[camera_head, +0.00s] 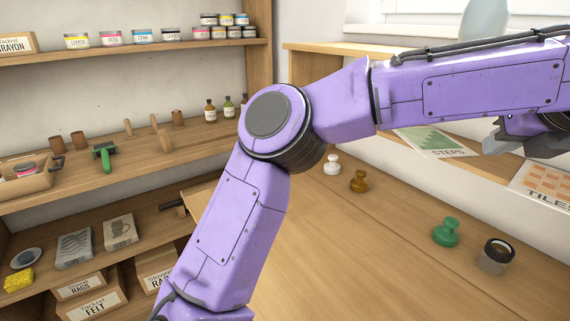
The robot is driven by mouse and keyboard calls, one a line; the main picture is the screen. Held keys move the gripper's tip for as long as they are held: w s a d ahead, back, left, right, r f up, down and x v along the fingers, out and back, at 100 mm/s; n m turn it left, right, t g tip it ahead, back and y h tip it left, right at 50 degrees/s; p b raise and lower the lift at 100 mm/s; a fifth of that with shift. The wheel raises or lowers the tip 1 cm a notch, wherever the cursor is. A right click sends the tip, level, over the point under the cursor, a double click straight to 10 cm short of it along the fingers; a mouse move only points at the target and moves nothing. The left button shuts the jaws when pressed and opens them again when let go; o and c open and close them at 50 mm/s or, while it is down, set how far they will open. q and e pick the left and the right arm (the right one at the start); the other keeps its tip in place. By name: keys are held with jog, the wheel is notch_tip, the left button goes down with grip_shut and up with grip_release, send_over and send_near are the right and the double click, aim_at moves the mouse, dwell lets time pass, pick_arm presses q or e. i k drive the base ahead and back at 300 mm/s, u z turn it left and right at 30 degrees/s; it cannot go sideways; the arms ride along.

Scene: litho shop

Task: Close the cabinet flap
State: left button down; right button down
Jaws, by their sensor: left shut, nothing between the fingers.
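My left arm is purple and crosses the middle of the head view, its elbow near the centre. My left gripper (508,140) is grey, at the right edge of the view, partly cut off. It is shut and empty, in front of the prints by the wall. A broad wooden panel (330,275) fills the lower middle, its left edge jutting out by the shelves. It may be the cabinet flap lying open, but I cannot tell for sure. My forearm hides part of it, and the gripper is well apart from its left edge. My right gripper is not in view.
Shelves at the left hold ink jars (225,20), bottles (210,111), a green roller (104,156) and boxes (90,303). A white (332,165), a brown (358,182) and a green knobbed piece (446,233) stand on the wooden top, beside a dark-lidded jar (495,257).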

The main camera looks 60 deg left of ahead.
aim_at(328, 259)
jog(key=k, duration=1.5)
